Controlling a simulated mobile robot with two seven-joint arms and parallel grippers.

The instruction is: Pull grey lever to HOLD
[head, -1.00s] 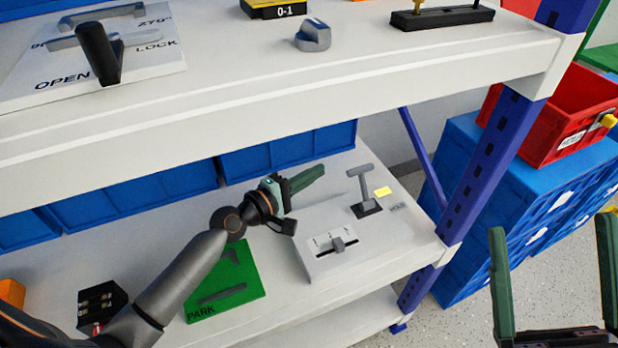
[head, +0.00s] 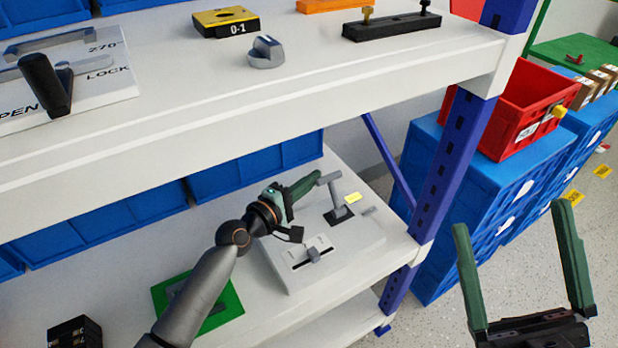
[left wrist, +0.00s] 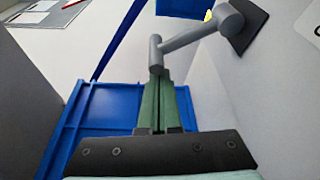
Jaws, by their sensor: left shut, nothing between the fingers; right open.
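The grey lever (head: 336,190) stands on a dark base on the lower shelf, with a yellow label and a small grey plate beside it. Its crossbar also shows in the left wrist view (left wrist: 190,36). My left gripper (head: 319,173) is shut and empty. Its fingertips are at the near end of the crossbar; in the left wrist view the bar's end overlaps the shut fingers (left wrist: 163,82). I cannot tell whether they touch. My right gripper (head: 512,216) is open and empty, out over the floor right of the shelf.
A slider box (head: 312,257) sits just in front of the lever, and a green panel (head: 228,303) lies to its left. Blue bins (head: 250,170) line the back. The upper shelf edge (head: 300,105) overhangs, and a blue post (head: 450,165) stands at right.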

